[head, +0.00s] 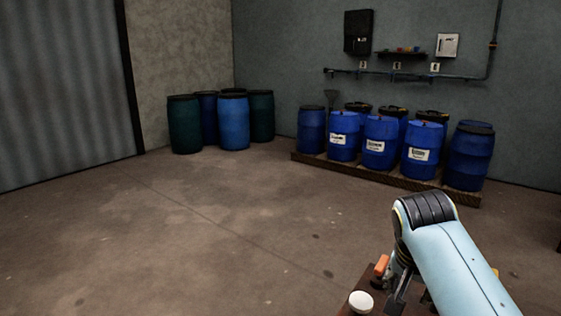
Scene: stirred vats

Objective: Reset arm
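My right arm comes in from the lower right, light blue with a black ribbed joint. My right gripper (398,290) is a dark shape under that joint, mostly hidden by the arm link and low in the head view. Its fingertips do not show clearly, so I cannot tell whether it is open or holds anything. My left arm and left gripper are out of view.
A brown surface (352,292) at the bottom edge bears a white round object (361,301). An orange piece (381,265) shows beside the gripper. Blue drums (380,142) stand on a wooden pallet (385,177); more drums (234,122) stand left. The middle floor is clear.

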